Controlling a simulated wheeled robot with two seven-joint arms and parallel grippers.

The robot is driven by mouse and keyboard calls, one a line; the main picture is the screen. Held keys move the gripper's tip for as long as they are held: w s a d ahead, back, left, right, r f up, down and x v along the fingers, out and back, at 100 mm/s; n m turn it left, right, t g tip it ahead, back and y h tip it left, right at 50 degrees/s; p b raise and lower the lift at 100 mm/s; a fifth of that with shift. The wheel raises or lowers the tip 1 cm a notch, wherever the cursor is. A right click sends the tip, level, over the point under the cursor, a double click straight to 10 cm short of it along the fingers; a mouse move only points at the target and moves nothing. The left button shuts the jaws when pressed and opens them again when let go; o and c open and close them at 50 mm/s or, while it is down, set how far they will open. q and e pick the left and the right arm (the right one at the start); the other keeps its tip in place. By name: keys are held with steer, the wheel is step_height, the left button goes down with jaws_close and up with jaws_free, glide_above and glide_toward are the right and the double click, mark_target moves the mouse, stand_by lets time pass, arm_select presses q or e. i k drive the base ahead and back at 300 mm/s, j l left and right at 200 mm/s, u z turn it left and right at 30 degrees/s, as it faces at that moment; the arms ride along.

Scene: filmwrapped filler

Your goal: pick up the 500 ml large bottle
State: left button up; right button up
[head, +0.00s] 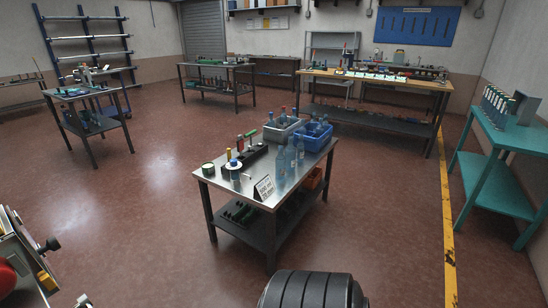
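Neither of my grippers is in view.
A grey bin (283,134) and a blue bin (314,145) holding bottles stand at the table's back. A black tool holder (245,160) and small cans are left of the bottles. A teal bench (508,130) stands right.

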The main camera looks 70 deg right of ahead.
mark_target(290, 150)
steer(key=z, duration=2.5)
